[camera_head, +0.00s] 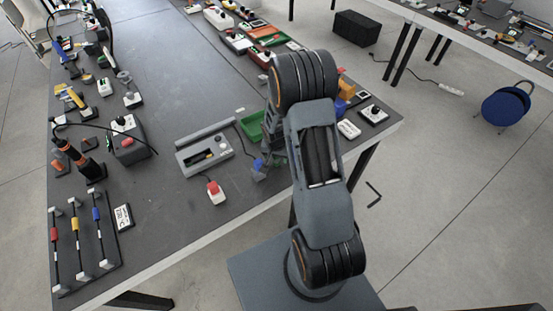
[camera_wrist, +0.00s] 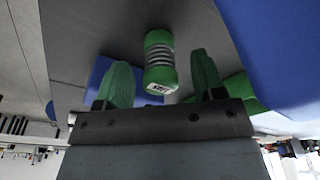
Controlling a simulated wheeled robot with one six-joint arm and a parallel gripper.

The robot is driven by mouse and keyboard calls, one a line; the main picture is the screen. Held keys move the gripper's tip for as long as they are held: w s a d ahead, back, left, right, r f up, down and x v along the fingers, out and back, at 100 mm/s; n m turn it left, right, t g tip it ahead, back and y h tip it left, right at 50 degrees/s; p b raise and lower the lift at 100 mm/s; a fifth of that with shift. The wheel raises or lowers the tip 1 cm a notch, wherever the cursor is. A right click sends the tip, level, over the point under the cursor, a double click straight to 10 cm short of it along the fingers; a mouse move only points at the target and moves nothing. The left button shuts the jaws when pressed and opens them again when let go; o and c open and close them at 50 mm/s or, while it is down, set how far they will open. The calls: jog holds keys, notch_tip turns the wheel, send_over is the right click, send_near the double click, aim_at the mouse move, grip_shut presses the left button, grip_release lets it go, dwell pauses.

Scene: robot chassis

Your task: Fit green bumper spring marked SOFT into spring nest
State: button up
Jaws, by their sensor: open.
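The green bumper spring (camera_wrist: 159,48) shows in the wrist view, with green end caps, a grey coil between them and a white label that appears to read SOFT. My gripper (camera_wrist: 159,62) is open, with one green fingertip on each side of the spring. Gaps show between the spring and both fingers, so it is not gripped. In the head view my arm hides most of the gripper area, and I cannot make out the spring there. A grey fixture (camera_head: 190,163) with a dark slot stands left of my arm; I cannot tell whether it is the spring nest.
A green tray (camera_head: 250,133) lies beside the fixture, partly behind my arm. A red-topped button box (camera_head: 215,192) sits near the table's front edge. A rack with coloured sliders (camera_head: 78,225) is at the lower left. The middle of the table (camera_head: 165,85) is clear.

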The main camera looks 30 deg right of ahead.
jog(key=shift+c, duration=0.4)
jog(key=c, duration=1)
jog(key=shift+r, duration=0.1)
